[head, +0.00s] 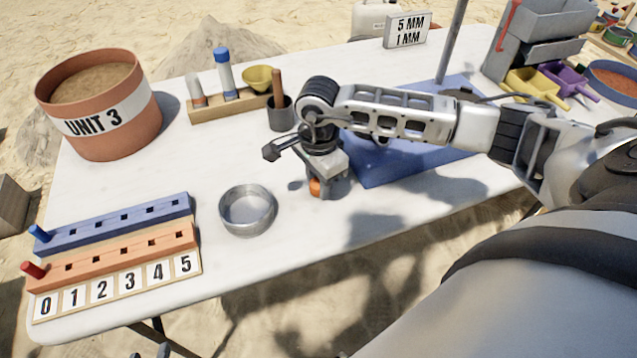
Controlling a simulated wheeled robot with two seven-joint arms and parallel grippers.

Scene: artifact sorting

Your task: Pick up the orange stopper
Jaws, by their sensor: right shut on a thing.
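The orange stopper (315,187) is a small orange piece low under my right gripper, just right of a round metal bowl. My right gripper (317,180) reaches in from the right, points down and is shut on the stopper. The gripper body hides most of the stopper. I cannot tell whether it touches the white table (225,285) or is just above it. My left gripper is not seen in the head view.
The metal bowl (247,211) stands close left of the gripper. A dark cup (281,116) and a wooden rack (205,108) stand behind. A blue mat (400,163) lies right. Peg racks (115,258) are front left, a "UNIT 3" bucket (98,108) back left.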

